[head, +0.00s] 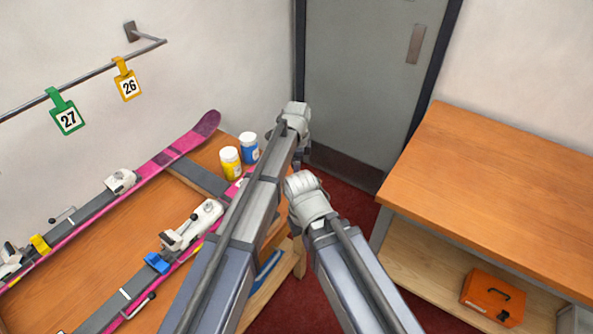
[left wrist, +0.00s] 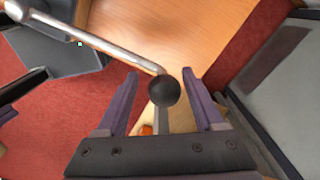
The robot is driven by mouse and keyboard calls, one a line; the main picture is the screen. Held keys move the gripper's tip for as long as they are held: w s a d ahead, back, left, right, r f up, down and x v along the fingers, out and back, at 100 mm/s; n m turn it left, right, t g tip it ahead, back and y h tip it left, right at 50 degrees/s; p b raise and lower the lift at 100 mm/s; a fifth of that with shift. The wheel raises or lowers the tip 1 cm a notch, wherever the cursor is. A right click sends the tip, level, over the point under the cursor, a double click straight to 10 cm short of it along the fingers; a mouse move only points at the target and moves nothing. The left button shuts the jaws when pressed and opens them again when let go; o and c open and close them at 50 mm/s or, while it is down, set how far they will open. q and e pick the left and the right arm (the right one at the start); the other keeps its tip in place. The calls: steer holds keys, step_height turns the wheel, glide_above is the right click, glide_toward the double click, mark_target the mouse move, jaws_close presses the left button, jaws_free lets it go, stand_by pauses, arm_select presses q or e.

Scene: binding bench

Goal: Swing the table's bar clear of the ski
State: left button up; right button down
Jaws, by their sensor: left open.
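In the left wrist view a silver bar (left wrist: 110,45) runs from the upper left to a round black knob (left wrist: 167,88). My left gripper (left wrist: 159,76) is open, with its purple fingers on either side of the knob, apart from it. In the head view the gripper (head: 302,157) is mostly hidden behind my left arm. Two pink skis lie on the wooden table (head: 55,280): a back ski (head: 178,142) and a front ski (head: 108,313), partly covered by my arm. The bar is hidden in the head view. My right gripper's fingers are hidden behind its wrist.
A yellow jar (head: 231,163) and a blue jar (head: 248,148) stand near the table's far end. A second bench (head: 500,180) stands at the right, an orange toolbox (head: 492,296) on its lower shelf. Tags hang from a wall rail (head: 90,75). A grey door (head: 360,80) is behind.

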arm_select(q)
step_height(320, 180, up, 8)
steer(key=p, duration=0.7)
steer(key=shift+p, duration=0.4)
steer(key=shift+f, duration=0.1)
steer(key=s+a+n, duration=1.9)
steer(key=s+a, duration=0.2)
steer(key=a, duration=0.1)
steer(key=s+d+m+y, duration=0.1)
steer(key=s+d+m, duration=0.2)
steer(key=d, duration=0.8)
steer(key=s, duration=0.2)
steer(key=shift+s+d+m, duration=0.25)
steer(key=shift+s+m, duration=0.05)
steer(key=shift+m, duration=0.1)
